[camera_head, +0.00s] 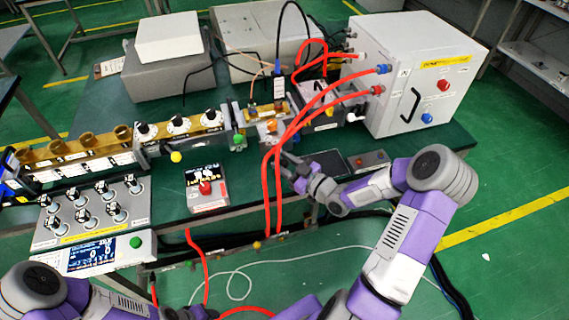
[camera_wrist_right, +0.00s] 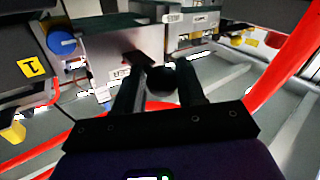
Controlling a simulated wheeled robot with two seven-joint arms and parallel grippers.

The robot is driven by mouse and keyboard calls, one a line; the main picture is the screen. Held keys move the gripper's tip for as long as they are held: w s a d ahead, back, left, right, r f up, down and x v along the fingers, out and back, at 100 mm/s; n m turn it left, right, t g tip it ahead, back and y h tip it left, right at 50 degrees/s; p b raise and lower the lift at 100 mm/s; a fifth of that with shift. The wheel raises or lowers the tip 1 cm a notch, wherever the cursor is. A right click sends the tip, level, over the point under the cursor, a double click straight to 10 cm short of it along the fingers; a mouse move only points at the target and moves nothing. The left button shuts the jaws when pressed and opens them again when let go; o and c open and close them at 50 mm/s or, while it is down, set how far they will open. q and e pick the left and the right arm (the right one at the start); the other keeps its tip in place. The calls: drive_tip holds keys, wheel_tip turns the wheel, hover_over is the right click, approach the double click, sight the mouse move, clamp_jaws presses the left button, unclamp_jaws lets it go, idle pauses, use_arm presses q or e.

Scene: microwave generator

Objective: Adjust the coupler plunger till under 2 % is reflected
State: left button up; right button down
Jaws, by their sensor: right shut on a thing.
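My right gripper (camera_head: 288,167) reaches in from the right to the front of the waveguide line, below the orange-topped section (camera_head: 268,127). In the right wrist view its two dark fingers (camera_wrist_right: 158,88) are closed around a round black knob (camera_wrist_right: 162,80), which looks like the plunger's knob. The knob is hidden behind the gripper in the head view. The display console (camera_head: 95,255) at the lower left has a lit screen, but its figures are too small to read.
Red hoses (camera_head: 278,190) hang just left of my right gripper, running from the white cabinet (camera_head: 412,85). A red button box (camera_head: 206,189) and a panel of several knobs (camera_head: 95,212) stand left. A blue knob (camera_wrist_right: 62,41) is close by in the wrist view.

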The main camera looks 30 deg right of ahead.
drive_tip(key=c, duration=0.8)
unclamp_jaws()
drive_tip(key=shift+a, duration=0.25)
drive_tip(key=shift+d, duration=0.1)
drive_tip(key=shift+s+d, duration=0.1)
drive_tip(key=shift+s, duration=0.15)
drive_tip(key=p+v, duration=0.1)
drive_tip(key=v, duration=0.6)
drive_tip(key=shift+p, duration=0.35)
